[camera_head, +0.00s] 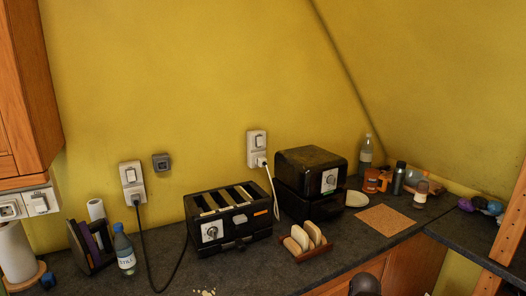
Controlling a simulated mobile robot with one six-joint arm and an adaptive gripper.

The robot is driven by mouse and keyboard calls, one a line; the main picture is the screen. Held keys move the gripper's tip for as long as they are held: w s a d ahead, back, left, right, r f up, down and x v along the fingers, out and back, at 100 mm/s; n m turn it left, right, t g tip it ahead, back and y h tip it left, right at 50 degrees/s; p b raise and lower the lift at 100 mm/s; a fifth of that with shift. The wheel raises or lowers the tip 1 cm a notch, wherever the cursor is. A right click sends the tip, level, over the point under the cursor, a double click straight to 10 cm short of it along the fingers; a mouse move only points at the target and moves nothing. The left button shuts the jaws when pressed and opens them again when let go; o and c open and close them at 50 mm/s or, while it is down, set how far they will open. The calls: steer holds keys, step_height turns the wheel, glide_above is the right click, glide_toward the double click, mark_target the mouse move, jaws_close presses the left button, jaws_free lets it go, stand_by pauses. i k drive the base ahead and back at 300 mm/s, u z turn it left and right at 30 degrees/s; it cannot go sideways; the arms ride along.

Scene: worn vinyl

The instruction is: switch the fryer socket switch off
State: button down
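A black boxy appliance with a lid and a dial, apparently the fryer (308,180), stands on the counter right of centre. A white cord rises from it to a plug in the lower part of a white wall socket (257,160). That socket's rocker switch (258,141) sits above the plug; its on or off position is too small to tell. My gripper's fingers do not show.
A toast rack (305,243) stands before the fryer. A small grey wall box (161,162) is by the left socket. A bottle (124,250) stands at left. A cork mat (384,219), cups and bottles are at right. A dark rounded shape (365,285) shows at the bottom edge.

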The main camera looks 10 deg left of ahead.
mark_target(259, 139)
steer(key=k, duration=0.2)
steer(key=u, duration=0.25)
steer(key=i, duration=1.15)
steer(key=z, duration=0.15)
